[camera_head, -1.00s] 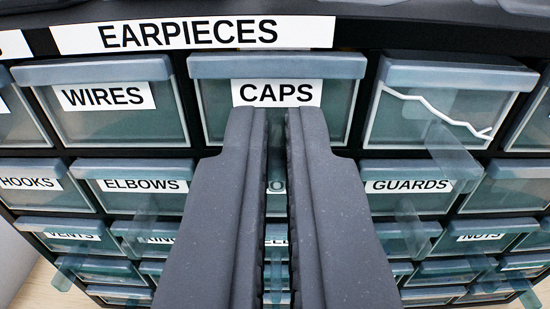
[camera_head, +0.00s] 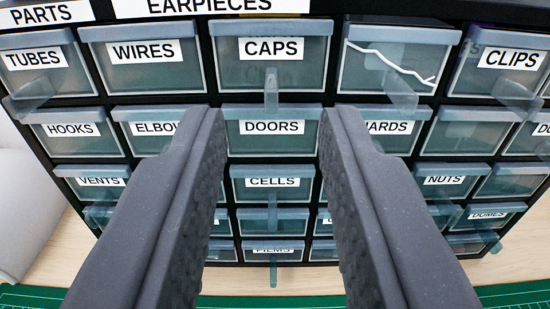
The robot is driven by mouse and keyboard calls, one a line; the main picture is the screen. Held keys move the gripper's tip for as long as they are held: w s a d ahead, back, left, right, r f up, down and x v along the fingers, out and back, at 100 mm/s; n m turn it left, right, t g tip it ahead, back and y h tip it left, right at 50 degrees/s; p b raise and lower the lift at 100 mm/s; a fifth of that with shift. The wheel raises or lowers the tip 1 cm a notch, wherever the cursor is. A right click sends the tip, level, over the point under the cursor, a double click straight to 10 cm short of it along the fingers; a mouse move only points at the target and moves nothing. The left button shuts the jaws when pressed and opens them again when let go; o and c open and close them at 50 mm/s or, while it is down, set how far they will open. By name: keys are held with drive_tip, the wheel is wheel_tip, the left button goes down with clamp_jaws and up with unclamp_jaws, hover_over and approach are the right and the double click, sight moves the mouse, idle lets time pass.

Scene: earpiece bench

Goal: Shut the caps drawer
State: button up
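The caps drawer (camera_head: 301,76) is in the top row of the cabinet, at the upper middle of the view, with a white CAPS label. Its front looks flush with the drawers beside it, and a clear pull tab (camera_head: 271,92) hangs at its lower middle. My gripper (camera_head: 273,125) is open and empty. Its two dark fingers stand wide apart, with their tips below the caps drawer, on either side of the DOORS drawer (camera_head: 243,145). The tips look clear of the caps drawer.
Beside the caps drawer are the WIRES drawer (camera_head: 190,76) and a drawer with a white line mark (camera_head: 360,78). Several clear pull tabs stick out from the cabinet. A green mat (camera_head: 520,293) and a wooden bench top (camera_head: 50,268) show below.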

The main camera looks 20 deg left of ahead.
drive_tip(key=v, duration=0.9)
drive_tip(key=shift+s, duration=0.3)
drive_tip(key=shift+d, duration=0.15)
drive_tip(key=w+d+r+m+g+y, duration=0.1)
drive_tip(key=w+d+r, duration=0.3)
drive_tip(key=d+r, duration=0.75)
drive_tip(key=w+d+r, duration=0.4)
drive_tip(key=d+r, duration=0.4)
drive_tip(key=r, duration=0.7)
drive_tip(key=s+d+r+h, duration=0.2)
drive_tip(key=s+d+r, duration=0.3)
drive_tip(key=d, duration=0.3)
drive_tip(key=s+d+r+m+h, duration=0.1)
drive_tip(key=s+d+r+h, duration=0.1)
drive_tip(key=s+d+r, duration=0.3)
drive_tip(key=s+d+r+m+h, duration=0.1)
drive_tip(key=s+d+r, duration=0.3)
drive_tip(key=d, duration=0.9)
drive_tip(key=shift+s+d+r+g+h, duration=0.25)
drive_tip(key=shift+s+r+g+h, duration=0.15)
drive_tip(key=shift+s+h, duration=0.25)
